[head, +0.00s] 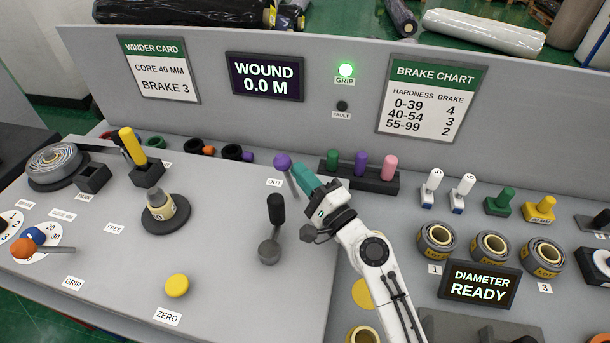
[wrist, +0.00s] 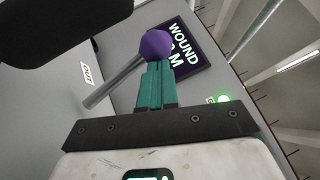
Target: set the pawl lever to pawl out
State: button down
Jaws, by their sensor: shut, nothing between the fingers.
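The lever with a purple knob (head: 283,162) and a grey rod stands by an OUT label (head: 274,183) on the grey panel. It leans up and left. My gripper (head: 299,170), with teal fingers, is shut and empty just right of the knob and rod. In the wrist view the purple knob (wrist: 156,44) is right at the tips of my closed fingers (wrist: 157,68), with the rod (wrist: 115,82) running down and left. I cannot tell whether they touch. The lever's foot is partly hidden. The OUT label (wrist: 86,73) also shows there.
A black-handled lever (head: 276,210) on a round grey base stands just in front. A dark block with green, purple and pink pegs (head: 372,181) is behind my gripper to the right. The GRIP lamp (head: 346,69) glows green; the FAULT lamp (head: 342,105) is dark.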

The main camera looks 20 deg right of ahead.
jog(key=a+p, duration=0.1)
jog(key=p, duration=0.1)
jog(key=w+a+n+g+p, duration=0.1)
jog(key=p, duration=0.1)
jog(key=shift+w+a+r+p, duration=0.1)
jog(key=shift+w+a+p, duration=0.1)
jog(key=shift+w+p, duration=0.15)
jog(key=shift+s, duration=0.1)
dwell(0.3)
